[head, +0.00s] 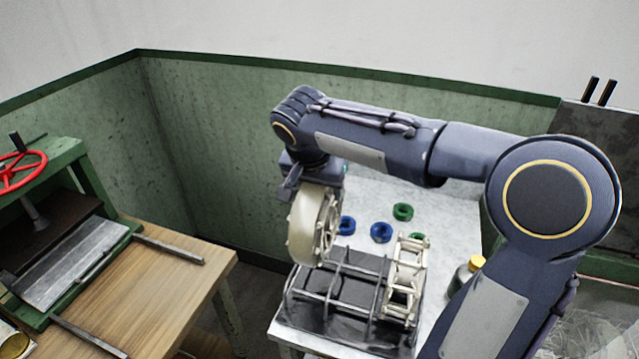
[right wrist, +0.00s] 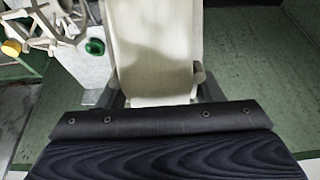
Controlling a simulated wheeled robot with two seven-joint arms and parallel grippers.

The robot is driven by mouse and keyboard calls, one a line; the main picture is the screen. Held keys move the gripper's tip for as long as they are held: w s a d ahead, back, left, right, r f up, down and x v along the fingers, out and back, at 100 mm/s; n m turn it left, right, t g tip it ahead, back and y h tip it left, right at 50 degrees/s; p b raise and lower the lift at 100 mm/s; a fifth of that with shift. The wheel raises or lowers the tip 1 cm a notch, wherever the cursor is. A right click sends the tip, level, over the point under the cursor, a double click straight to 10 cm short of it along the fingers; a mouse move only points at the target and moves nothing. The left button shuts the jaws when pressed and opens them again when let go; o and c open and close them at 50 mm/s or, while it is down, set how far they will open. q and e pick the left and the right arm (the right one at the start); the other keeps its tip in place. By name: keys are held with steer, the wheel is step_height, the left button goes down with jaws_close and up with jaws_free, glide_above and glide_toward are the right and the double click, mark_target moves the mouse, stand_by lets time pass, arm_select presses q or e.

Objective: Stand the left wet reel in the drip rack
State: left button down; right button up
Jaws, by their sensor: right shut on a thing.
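My right gripper (head: 312,183) is shut on a cream-coloured reel (head: 308,225), which hangs upright at the left end of the drip rack. The held reel (right wrist: 155,55) also fills the middle of the right wrist view, between the jaws (right wrist: 155,100). The drip rack (head: 337,290) is a grey wire frame on a dark tray. The reel's lower edge is close to the rack's left rear corner; I cannot tell whether it touches. A second pale reel (head: 406,275) stands in the rack's right end. My left gripper is not in view.
Blue rings (head: 381,232) and green rings (head: 403,211) lie on the pale table (head: 455,205) behind the rack. A yellow-capped bottle (head: 468,272) stands right of the rack, partly behind my arm. A wooden bench (head: 150,290) with a red-wheeled press (head: 22,170) is at the left.

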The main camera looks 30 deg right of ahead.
step_height(320, 180, down, 12)
steer(key=b, duration=0.8)
steer(key=shift+r+b, duration=0.15)
steer(key=shift+b, duration=0.25)
steer(key=o, duration=1.2)
steer(key=shift+c, duration=0.2)
steer(key=v, duration=0.8)
